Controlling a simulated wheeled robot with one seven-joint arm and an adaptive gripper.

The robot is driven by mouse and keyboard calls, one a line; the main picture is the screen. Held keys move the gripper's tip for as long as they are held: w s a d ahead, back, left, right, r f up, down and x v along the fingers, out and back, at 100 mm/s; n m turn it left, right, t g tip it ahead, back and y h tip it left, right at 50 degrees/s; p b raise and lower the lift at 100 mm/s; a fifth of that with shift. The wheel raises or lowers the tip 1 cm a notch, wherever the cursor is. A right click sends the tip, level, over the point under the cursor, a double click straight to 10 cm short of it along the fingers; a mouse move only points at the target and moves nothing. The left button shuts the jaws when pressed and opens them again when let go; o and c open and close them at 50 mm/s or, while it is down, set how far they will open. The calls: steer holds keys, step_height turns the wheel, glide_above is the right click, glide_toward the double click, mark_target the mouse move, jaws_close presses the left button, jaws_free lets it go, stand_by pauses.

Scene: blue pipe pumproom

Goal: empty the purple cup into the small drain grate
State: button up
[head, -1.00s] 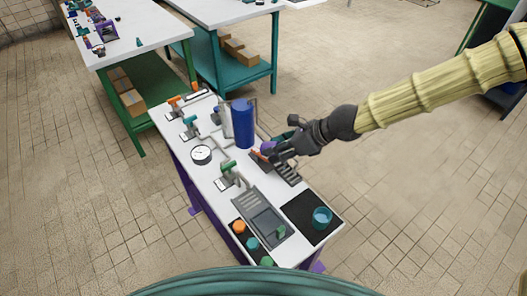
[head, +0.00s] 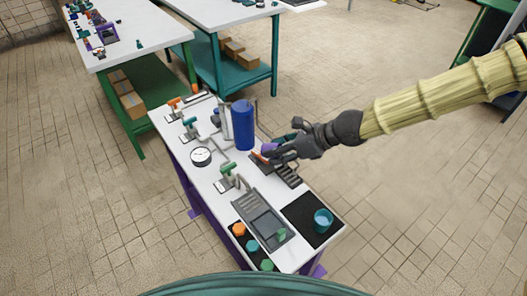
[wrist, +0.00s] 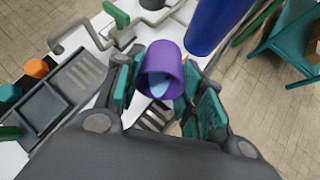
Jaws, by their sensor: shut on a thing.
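The purple cup (wrist: 162,68) is between the fingers of my gripper (wrist: 160,88) in the wrist view, clear of the bench top. It is tilted, with its mouth toward the wrist camera, and something light blue shows inside. In the head view the cup (head: 267,148) is partly hidden by my gripper (head: 275,154). The small drain grate (head: 290,177), dark and slatted, lies on the bench just below my gripper. In the wrist view a part of the grate (wrist: 154,119) shows below the cup's mouth; the rest is hidden.
A tall blue cylinder (head: 243,125) stands close behind the cup. Pipes with valves and a gauge (head: 201,156) run along the left. A sink with ribbed drainboard (head: 264,222) and a teal cup (head: 323,220) on a black mat (head: 300,208) are in front.

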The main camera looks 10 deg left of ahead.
steer(key=shift+d+y+b, duration=0.15)
steer(key=shift+y+b, duration=0.55)
steer(key=shift+b, duration=0.5)
stand_by(1.9)
